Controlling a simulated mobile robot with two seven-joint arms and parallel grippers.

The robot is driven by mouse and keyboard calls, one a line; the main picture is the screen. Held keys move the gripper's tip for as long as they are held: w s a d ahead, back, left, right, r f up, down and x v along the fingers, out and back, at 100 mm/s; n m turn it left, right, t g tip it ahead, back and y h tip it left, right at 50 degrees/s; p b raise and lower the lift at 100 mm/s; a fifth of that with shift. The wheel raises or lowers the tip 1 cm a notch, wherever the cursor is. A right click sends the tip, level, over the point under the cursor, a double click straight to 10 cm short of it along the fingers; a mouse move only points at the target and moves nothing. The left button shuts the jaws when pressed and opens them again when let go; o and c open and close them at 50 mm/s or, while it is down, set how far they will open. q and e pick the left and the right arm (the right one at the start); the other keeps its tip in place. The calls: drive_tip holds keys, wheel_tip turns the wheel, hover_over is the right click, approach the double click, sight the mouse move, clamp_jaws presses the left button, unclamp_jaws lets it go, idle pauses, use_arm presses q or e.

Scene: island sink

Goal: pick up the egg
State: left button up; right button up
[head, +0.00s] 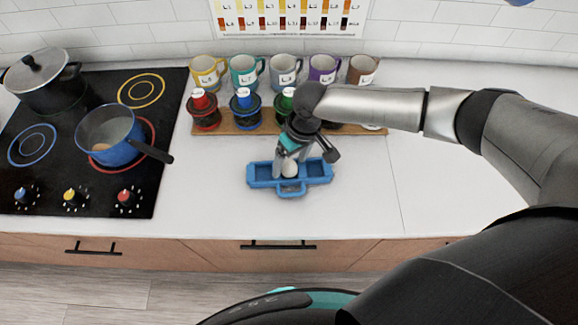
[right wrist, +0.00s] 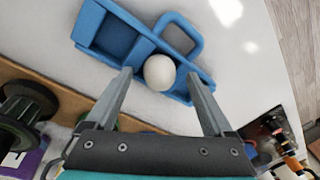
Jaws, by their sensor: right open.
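The white egg (head: 290,168) sits in the blue tray (head: 262,176) on the white counter. In the right wrist view the egg (right wrist: 159,72) shows in one part of the tray (right wrist: 93,22), near the tray's loop handle. My right gripper (head: 290,168) comes down over the tray from the right. In the right wrist view its two fingers (right wrist: 160,80) are apart, one on each side of the egg, with gaps between them and the egg. I cannot tell how far the fingertips are above the tray floor. My left gripper is not in view.
A black stove (head: 60,170) with a blue saucepan (head: 108,134) and a dark pot (head: 45,82) is at the left. The counter right of the tray is clear.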

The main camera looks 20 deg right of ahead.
drive_tip(key=c, duration=0.9)
drive_tip(key=shift+r, duration=0.1)
